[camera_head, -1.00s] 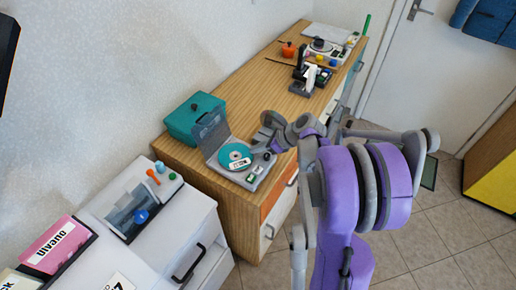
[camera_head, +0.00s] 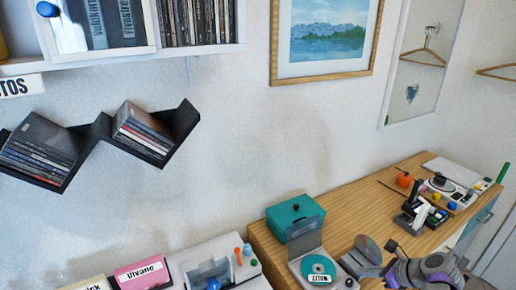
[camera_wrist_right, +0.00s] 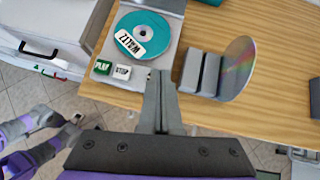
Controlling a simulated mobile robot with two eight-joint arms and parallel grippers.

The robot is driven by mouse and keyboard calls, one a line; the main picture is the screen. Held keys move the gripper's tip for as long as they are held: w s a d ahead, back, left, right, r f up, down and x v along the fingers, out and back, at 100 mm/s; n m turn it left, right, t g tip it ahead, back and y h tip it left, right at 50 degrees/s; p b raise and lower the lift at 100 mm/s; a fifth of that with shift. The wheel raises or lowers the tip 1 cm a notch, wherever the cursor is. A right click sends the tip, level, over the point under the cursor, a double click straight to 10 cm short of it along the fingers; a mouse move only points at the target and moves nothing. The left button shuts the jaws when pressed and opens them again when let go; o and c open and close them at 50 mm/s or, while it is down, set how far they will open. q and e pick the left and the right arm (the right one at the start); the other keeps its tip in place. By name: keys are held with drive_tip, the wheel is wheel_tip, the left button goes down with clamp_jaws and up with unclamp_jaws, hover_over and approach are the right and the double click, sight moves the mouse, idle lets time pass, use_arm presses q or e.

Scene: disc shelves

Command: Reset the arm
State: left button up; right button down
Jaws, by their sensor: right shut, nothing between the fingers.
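My right gripper (camera_head: 388,270) is at the lower right of the head view, to the right of the disc player. In the right wrist view its fingers (camera_wrist_right: 162,98) are together and empty, near the table's front edge between the player and a grey disc stand. The left gripper is not in view. The disc player (camera_head: 322,264) has its lid open, with a teal disc (camera_wrist_right: 141,36) labelled "WALTZ" lying in it. The player's green and white buttons (camera_wrist_right: 112,69) show in the wrist view.
A silver disc (camera_head: 368,248) stands upright in the grey stand (camera_wrist_right: 200,72) close to my right gripper. A teal box (camera_head: 294,216) is behind the player. Shelves with disc cases (camera_head: 144,132) hang on the wall. Bare wood table (camera_head: 350,212) lies behind the stand.

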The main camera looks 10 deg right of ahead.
drive_tip(key=s+a+n+g+h, duration=0.1)
drive_tip(key=s+a+n+h, duration=0.1)
drive_tip(key=s+a+n, duration=0.5)
drive_tip(key=s+a+n+g+h, duration=0.1)
drive_tip(key=s+a+n+h, duration=0.1)
drive_tip(key=s+a+n, duration=0.6)
drive_tip(key=a+f+n, duration=0.1)
drive_tip(key=a+n, duration=0.6)
drive_tip(key=n, duration=0.8)
drive_tip(key=shift+s, duration=0.25)
